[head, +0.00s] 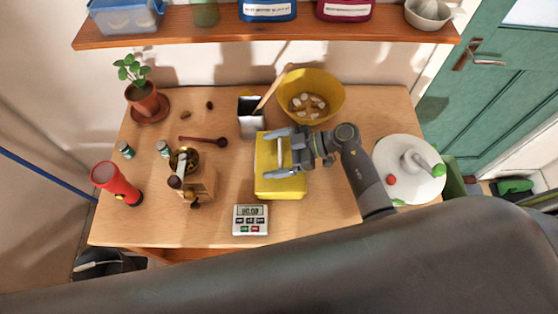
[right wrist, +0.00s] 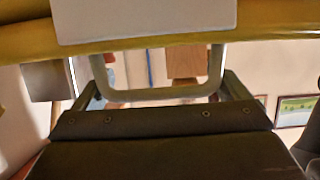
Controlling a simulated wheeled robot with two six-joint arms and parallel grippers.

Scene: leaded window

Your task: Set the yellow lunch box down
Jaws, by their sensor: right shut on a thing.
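The yellow lunch box (head: 280,187) is over the middle of the wooden table, with its grey handle turned up towards the head camera. My right gripper (head: 287,148) comes in from the right and is shut on the handle. In the right wrist view the handle (right wrist: 155,95) sits at the jaws, and the lunch box's yellow side (right wrist: 275,27) with a white label fills the top. I cannot tell whether the lunch box touches the table. My left gripper is not in view.
On the table (head: 330,215) a timer (head: 250,220) is just in front of the box and a coffee grinder (head: 200,185) to its left. A metal tin (head: 251,127) and yellow bowl (head: 335,88) are behind. A round white board (head: 392,160) is right. The front right is clear.

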